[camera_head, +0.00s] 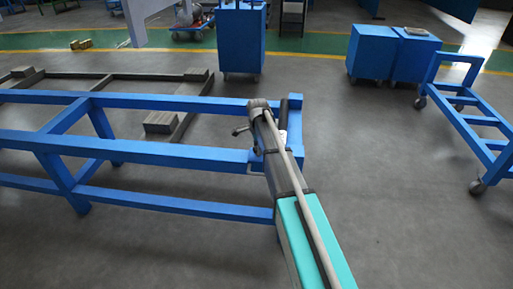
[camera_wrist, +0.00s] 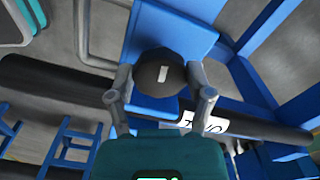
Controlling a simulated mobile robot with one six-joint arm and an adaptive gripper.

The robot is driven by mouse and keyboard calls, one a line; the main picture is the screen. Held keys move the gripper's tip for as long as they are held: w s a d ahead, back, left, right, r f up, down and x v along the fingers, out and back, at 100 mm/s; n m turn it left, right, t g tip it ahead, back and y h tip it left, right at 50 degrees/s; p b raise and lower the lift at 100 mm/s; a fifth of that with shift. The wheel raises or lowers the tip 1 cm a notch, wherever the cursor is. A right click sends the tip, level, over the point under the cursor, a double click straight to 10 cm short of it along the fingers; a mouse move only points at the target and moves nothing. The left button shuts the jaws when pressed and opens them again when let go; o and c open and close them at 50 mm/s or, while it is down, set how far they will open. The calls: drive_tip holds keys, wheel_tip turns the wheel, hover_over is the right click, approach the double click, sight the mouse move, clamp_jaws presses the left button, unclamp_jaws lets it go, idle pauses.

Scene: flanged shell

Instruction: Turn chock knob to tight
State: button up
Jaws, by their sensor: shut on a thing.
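The chock knob (camera_wrist: 160,72) is a dark round knob with a short white mark, which stands nearly upright in the wrist view. My gripper (camera_wrist: 160,80) is shut on it, with one grey finger on its left and one on its right. A white label (camera_wrist: 205,122) with black writing lies behind the right finger, partly hidden, and I cannot read it all. In the head view my arm reaches to the right end of the blue frame (camera_head: 190,103). There the knob cannot be made out behind my arm.
A dark round bar (camera_wrist: 60,88) crosses the wrist view behind the knob, beside blue beams. In the head view, a blue cart (camera_head: 480,120) stands at right and blue cabinets (camera_head: 385,52) stand at the back. The grey floor between frame and cart is clear.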

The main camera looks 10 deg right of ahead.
drive_tip(key=shift+w, duration=0.1)
drive_tip(key=o, duration=1.1)
drive_tip(key=shift+o, duration=0.2)
